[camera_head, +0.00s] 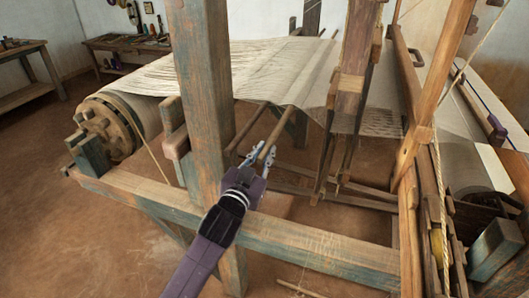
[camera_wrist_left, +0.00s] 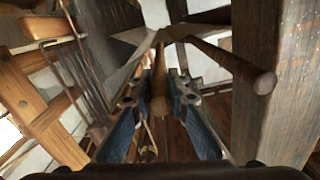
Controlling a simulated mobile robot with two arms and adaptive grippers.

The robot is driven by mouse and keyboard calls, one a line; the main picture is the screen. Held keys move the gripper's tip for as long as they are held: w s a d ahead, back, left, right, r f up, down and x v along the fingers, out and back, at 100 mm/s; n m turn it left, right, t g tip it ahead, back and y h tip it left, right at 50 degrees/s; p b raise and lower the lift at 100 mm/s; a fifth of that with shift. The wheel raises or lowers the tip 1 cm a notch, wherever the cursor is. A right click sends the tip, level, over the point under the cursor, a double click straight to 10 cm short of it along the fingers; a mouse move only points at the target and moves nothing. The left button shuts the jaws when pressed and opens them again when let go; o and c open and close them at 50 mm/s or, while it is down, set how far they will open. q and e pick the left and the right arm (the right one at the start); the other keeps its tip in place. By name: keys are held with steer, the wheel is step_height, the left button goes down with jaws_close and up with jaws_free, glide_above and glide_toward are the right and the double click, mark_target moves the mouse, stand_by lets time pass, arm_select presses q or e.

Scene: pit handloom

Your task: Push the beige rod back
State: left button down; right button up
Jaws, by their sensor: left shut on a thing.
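The beige rod (camera_head: 276,133) is a slim wooden stick under the cloth, running away from me into the loom. The rod's far end is hidden under the cloth and warp. My right gripper is not in either view.
A second, similar rod (camera_head: 247,127) runs alongside to the left; its rounded end also shows in the left wrist view (camera_wrist_left: 264,83). A thick upright post (camera_head: 200,90) stands close left of my gripper. The side beam (camera_head: 310,240) crosses beneath my arm. Cloth (camera_head: 275,65) stretches above the rods.

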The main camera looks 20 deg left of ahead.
arm_select(q)
steer(key=a+p, duration=0.1)
steer(key=a, duration=0.3)
steer(key=shift+w+a, duration=0.1)
steer(key=shift+a, duration=0.2)
steer(key=c, duration=1.8)
jaws_free()
steer(key=shift+a, duration=0.1)
steer(key=shift+c, duration=0.2)
